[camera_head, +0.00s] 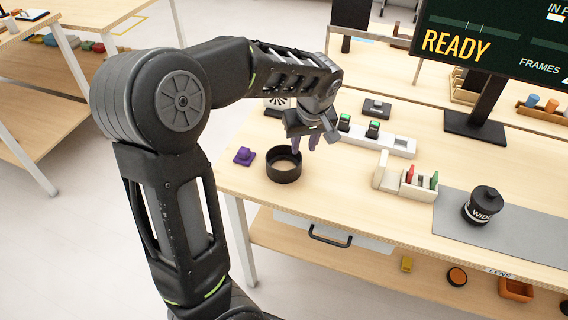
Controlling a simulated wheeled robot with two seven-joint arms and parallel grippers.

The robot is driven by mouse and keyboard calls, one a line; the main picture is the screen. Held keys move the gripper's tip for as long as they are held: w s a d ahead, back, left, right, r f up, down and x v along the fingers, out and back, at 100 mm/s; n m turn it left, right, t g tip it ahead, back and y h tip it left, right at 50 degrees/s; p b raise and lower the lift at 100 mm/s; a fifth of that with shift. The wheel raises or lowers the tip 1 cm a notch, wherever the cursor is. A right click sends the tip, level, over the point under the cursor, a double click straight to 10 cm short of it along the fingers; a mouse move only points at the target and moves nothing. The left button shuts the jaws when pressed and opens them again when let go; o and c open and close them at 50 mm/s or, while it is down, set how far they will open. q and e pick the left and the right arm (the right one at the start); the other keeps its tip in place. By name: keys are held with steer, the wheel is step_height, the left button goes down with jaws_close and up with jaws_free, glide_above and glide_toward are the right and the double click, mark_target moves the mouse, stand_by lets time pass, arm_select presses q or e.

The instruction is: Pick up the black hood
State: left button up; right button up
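The black hood (284,173) is a short, wide black ring. It stands open side up on the wooden table near its front left edge. My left gripper (306,146) is above and slightly right of the hood in the picture, with its fingers pointing down. The fingers look apart with nothing between them, and they appear clear of the hood. My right gripper is not in view.
A purple block (244,156) lies left of the hood. A white strip with green-topped pieces (378,138) and a small card holder (417,187) stand to the right. A black lens (482,206) stands on a grey mat (520,235). A monitor (490,45) rises behind.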

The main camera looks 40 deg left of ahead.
mark_target(301, 155)
arm_select(q)
steer(key=x, duration=0.5)
steer(key=shift+s+f+p, duration=0.15)
steer(key=shift+p, duration=0.2)
steer(key=shift+c, duration=0.3)
jaws_close()
stand_by(1.4)
